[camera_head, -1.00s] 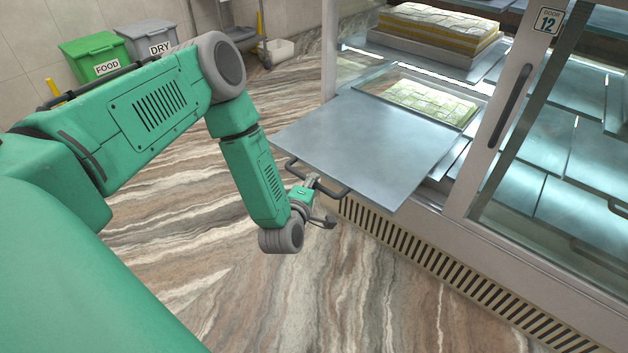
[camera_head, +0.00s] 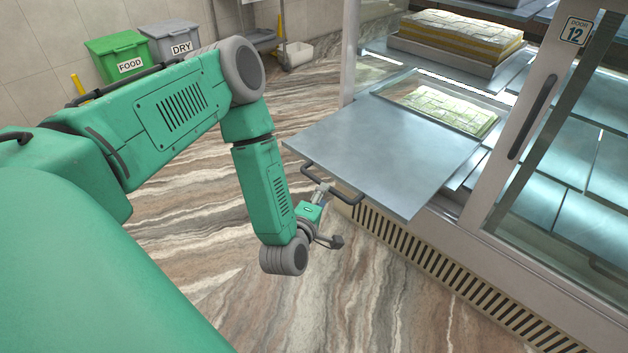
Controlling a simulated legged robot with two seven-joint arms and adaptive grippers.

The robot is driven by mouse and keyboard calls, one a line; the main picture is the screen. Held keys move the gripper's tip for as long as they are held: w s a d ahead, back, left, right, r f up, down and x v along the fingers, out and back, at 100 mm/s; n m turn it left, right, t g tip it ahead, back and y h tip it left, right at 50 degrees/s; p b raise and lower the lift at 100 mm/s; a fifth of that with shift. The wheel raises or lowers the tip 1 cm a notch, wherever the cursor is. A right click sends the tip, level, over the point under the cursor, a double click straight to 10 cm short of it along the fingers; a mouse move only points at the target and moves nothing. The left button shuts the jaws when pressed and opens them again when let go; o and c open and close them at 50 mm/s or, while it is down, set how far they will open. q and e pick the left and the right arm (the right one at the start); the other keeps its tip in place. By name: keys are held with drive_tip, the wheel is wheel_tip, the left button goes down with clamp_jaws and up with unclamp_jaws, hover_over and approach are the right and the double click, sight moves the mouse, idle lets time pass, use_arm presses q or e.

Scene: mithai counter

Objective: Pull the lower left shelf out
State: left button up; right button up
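The lower left shelf (camera_head: 385,150) is a flat grey metal panel. It sticks out of the glass-fronted counter over the floor. Its dark bar handle (camera_head: 348,197) runs along the front edge. My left gripper (camera_head: 331,215) is at this handle, below the shelf's front edge. Its fingers look spread: one overlaps the handle, and the other, dark one stands apart below it over the floor. Whether the upper finger hooks or only touches the bar is hard to see. My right gripper is not in view.
Pale green sweets (camera_head: 450,108) lie behind the shelf, and a layered yellow slab (camera_head: 455,35) sits above. A door frame marked 12 (camera_head: 577,32) stands to the right. Bins labelled FOOD (camera_head: 120,58) and DRY (camera_head: 172,42) stand far left. The floor before the counter is clear.

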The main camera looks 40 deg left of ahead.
use_arm(q)
drive_tip(key=v, duration=0.7)
drive_tip(key=shift+s, duration=0.1)
drive_tip(key=s+d+f+m+g+h+p, duration=0.35)
drive_tip(key=s+d+m+g+h, duration=0.3)
drive_tip(key=d+m, duration=0.35)
drive_tip(key=s+a+m+g+y+p, duration=0.1)
drive_tip(key=s+a+m+g, duration=0.3)
drive_tip(key=s+m+g, duration=0.4)
drive_tip(key=s+m, duration=0.3)
drive_tip(key=s, duration=0.4)
drive_tip(key=shift+s+y, duration=0.2)
drive_tip(key=shift+y, duration=0.15)
drive_tip(key=shift+w, duration=0.1)
